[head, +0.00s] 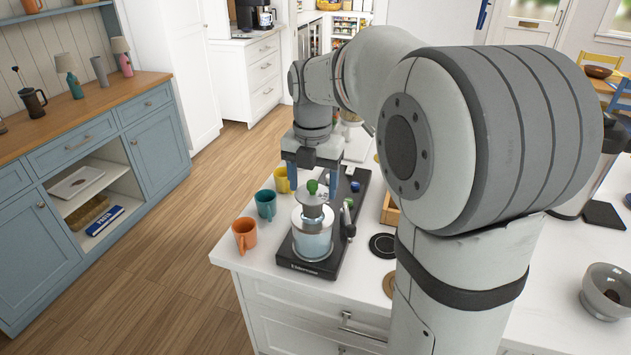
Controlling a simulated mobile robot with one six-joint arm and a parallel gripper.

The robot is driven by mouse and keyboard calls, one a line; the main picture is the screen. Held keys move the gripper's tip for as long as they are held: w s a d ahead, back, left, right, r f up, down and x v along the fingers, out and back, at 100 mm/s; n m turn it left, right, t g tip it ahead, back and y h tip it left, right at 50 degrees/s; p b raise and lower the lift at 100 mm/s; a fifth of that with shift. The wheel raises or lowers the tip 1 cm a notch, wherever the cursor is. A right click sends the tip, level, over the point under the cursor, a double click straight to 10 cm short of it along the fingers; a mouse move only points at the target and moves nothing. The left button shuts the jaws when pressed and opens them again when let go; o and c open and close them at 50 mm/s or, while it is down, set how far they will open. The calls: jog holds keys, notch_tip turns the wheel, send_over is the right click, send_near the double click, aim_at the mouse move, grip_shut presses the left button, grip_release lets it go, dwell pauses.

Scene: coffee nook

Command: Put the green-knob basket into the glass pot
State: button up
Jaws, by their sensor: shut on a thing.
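The green-knob basket (313,212) is upright at the mouth of the glass pot, with its green knob on top. I cannot tell how deep it sits inside. The glass pot (312,244) stands on the front of a black machine base near the counter's near end. My gripper (314,190) points down over the pot, its two blue fingers on either side of the knob. It is shut on the basket, but the finger contact is not clear from this angle.
Orange (245,236), teal (265,205) and yellow (282,180) mugs stand close to the left of the black base (338,262). A dark round coaster (382,245) lies to its right. A grey bowl (606,290) is far right. My arm hides part of the counter.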

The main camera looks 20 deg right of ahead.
jog(key=shift+f+b, duration=1.9)
jog(key=shift+f, duration=1.05)
dwell(0.8)
jog(key=o, duration=1)
jog(key=shift+o, duration=0.2)
notch_tip(320, 180, up, 8)
jog(key=shift+f, duration=0.1)
